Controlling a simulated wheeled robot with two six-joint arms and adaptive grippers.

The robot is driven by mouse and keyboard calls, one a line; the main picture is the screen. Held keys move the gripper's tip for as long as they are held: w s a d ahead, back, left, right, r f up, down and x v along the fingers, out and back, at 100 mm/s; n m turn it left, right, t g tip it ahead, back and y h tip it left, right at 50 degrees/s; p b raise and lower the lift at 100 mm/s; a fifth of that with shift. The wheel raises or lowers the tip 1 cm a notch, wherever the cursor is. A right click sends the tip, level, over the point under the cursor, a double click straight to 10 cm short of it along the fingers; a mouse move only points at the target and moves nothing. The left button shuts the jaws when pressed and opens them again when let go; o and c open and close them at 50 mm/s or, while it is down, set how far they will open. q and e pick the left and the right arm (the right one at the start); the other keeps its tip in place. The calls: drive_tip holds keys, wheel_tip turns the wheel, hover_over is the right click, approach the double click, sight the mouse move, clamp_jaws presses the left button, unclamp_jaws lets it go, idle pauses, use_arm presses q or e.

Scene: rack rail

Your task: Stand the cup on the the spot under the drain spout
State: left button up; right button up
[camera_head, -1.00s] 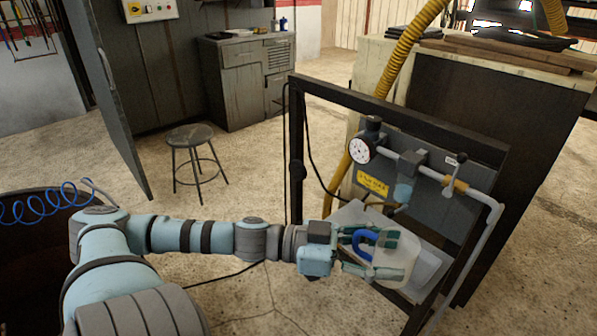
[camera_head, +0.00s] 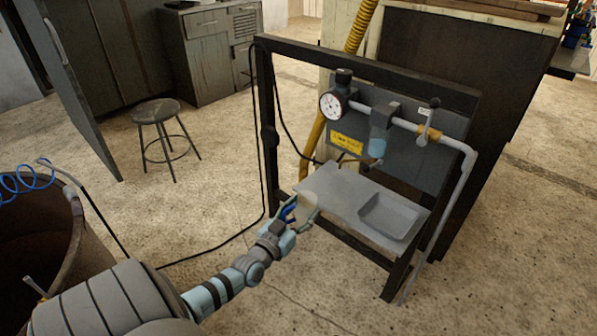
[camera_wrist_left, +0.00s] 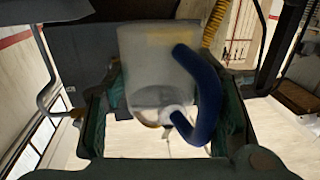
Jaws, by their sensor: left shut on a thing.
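The cup (camera_head: 306,206) is whitish and translucent with a blue handle (camera_head: 287,211). My left gripper (camera_head: 301,213) is shut on it, at the front left of the stand's shelf (camera_head: 335,190). I cannot tell whether it touches the shelf edge. In the left wrist view the cup (camera_wrist_left: 158,65) sits between the two green fingers, its handle (camera_wrist_left: 203,95) to the right. A filter bowl (camera_head: 377,147) hangs from the pipe, with a small spout (camera_head: 365,168) below it, above the shelf. No marked spot can be made out on the shelf. My right gripper is out of view.
A shallow grey tray (camera_head: 392,216) occupies the shelf's right part; its left part looks bare. The dark frame (camera_head: 268,130), a gauge (camera_head: 331,106) and a grey downpipe (camera_head: 447,215) surround the shelf. A stool (camera_head: 157,112) stands on the floor at left.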

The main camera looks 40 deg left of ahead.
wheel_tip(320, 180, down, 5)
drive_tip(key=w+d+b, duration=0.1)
drive_tip(key=b, duration=0.4)
use_arm(q)
drive_tip(key=w+f, duration=0.1)
drive_tip(key=w, duration=0.7)
drive_tip(key=shift+w+f+b, duration=0.3)
drive_tip(key=shift+w+b, duration=0.05)
drive_tip(key=w+b, duration=0.2)
drive_tip(key=w, duration=0.1)
drive_tip(key=w+b, duration=0.2)
drive_tip(key=shift+w+a+f, duration=0.15)
drive_tip(key=shift+w, duration=0.25)
drive_tip(key=shift+w+b, duration=0.35)
drive_tip(key=shift+w, duration=0.25)
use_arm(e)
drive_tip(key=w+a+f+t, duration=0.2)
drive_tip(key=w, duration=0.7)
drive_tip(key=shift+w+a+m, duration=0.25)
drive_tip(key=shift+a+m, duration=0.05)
use_arm(q)
drive_tip(key=shift+f+b, duration=0.55)
drive_tip(key=shift+b, duration=0.2)
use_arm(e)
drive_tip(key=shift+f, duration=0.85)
use_arm(q)
drive_tip(key=o, duration=1.2)
drive_tip(key=shift+o, duration=0.2)
